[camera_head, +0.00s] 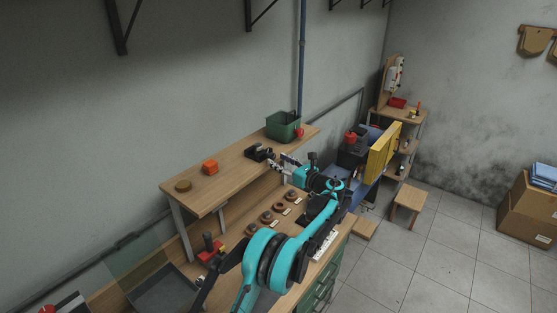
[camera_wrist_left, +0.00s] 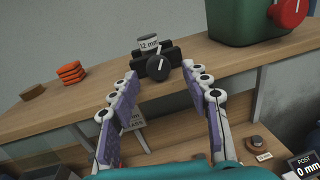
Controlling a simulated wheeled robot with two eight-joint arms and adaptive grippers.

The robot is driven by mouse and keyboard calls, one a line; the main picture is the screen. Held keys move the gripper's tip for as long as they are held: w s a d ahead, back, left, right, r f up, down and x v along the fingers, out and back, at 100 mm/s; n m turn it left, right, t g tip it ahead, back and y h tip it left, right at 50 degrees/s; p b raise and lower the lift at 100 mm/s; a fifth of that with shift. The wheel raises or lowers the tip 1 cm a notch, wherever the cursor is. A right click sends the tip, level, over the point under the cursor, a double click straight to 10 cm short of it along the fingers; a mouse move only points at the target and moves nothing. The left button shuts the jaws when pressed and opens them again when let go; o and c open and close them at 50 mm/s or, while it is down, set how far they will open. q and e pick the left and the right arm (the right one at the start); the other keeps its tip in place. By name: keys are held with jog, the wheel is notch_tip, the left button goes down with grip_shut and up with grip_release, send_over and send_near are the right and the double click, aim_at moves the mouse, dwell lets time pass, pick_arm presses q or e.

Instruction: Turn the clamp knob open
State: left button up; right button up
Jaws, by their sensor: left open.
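A black clamp-like block with a round black knob (camera_wrist_left: 160,68) sits on the wooden shelf. The knob has a white line on its face, and a small "12 mm" label (camera_wrist_left: 149,44) is above it. The block also shows in the head view (camera_head: 258,152). My left gripper (camera_head: 279,163) is in front of the shelf, facing the block. In the left wrist view its purple-padded fingers (camera_wrist_left: 162,75) are spread wide and empty, with the knob framed between the tips. I cannot tell the exact gap to the knob. My right gripper is not in view.
A green box (camera_head: 283,126) with a red knob (camera_wrist_left: 288,12) stands to the right on the shelf. Orange pieces (camera_head: 210,167) and a brown disc (camera_head: 184,186) lie to the left. Several brown round parts sit on the lower bench. A "POST 0 mm" display (camera_wrist_left: 306,164) is at lower right.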

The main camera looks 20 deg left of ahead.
aim_at(270, 156)
pick_arm(q)
jog(key=shift+w+a+r, duration=0.1)
jog(key=shift+w+a, duration=0.05)
jog(key=shift+a, duration=0.3)
jog(key=shift+w+a+r, duration=0.1)
jog(key=shift+w+a, duration=0.05)
jog(key=shift+a, duration=0.3)
jog(key=shift+w+a+f, duration=0.15)
jog(key=shift+w+a, duration=0.1)
jog(key=shift+s, duration=0.1)
grip_shut()
jog(key=shift+f+n+b, duration=0.15)
jog(key=shift+n+b, duration=0.55)
jog(key=shift+b, duration=0.05)
jog(key=shift+n+b, duration=0.4)
jog(key=shift+n, duration=0.4)
jog(key=shift+r, duration=0.2)
grip_release()
